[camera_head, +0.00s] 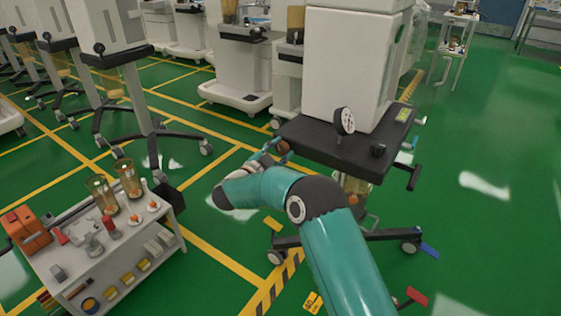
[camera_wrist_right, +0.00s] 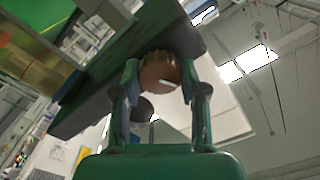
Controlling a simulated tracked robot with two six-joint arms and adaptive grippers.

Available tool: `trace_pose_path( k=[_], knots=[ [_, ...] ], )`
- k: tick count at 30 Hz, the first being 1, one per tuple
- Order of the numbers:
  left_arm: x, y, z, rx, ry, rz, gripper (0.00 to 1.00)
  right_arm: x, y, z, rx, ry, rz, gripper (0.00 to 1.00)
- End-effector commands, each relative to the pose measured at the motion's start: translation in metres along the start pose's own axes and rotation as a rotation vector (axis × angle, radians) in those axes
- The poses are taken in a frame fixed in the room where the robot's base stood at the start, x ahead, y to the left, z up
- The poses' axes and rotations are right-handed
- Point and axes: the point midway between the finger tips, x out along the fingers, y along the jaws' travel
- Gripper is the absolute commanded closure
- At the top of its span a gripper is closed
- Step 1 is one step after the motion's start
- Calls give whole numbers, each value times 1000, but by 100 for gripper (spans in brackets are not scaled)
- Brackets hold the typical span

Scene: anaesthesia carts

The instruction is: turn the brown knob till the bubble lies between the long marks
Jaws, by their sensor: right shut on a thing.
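The brown knob (camera_head: 283,147) sits at the left front edge of the dark shelf (camera_head: 330,143) of a white cart. In the right wrist view the brown knob (camera_wrist_right: 160,72) is between the two fingers of my right gripper (camera_wrist_right: 160,85), which touch it on both sides. In the head view my right gripper (camera_head: 272,148) is partly hidden by my teal arm. A small yellow-green piece (camera_head: 403,115) on the shelf's right side may be the level vial. Its bubble and long marks are too small to make out. My left gripper is not in view.
A round dial (camera_head: 345,121) and a black knob (camera_head: 378,150) stand on the shelf. The cart's wheeled legs (camera_head: 375,236) spread below. A white side table (camera_head: 105,255) with jars and tools stands at lower left.

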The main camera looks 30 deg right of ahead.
Motion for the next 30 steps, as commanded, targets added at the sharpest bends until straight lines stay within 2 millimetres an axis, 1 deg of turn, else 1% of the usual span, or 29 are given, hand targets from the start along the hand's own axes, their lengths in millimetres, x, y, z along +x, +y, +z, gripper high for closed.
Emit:
trace_pose_path(
  k=[1, 3, 12, 18, 30],
  knots=[
    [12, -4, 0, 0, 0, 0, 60, -1, 2, 5, 41, 0, -4, 92],
    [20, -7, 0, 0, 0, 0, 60, -1, 2, 4, 95, -1, -4, 92],
    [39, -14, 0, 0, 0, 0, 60, -1, 2, 3, 253, -2, -2, 92],
    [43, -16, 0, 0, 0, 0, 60, -1, 2, 2, 296, -2, 0, 92],
    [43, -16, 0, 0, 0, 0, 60, 0, 2, 1, 302, -2, 2, 92]
  ],
)
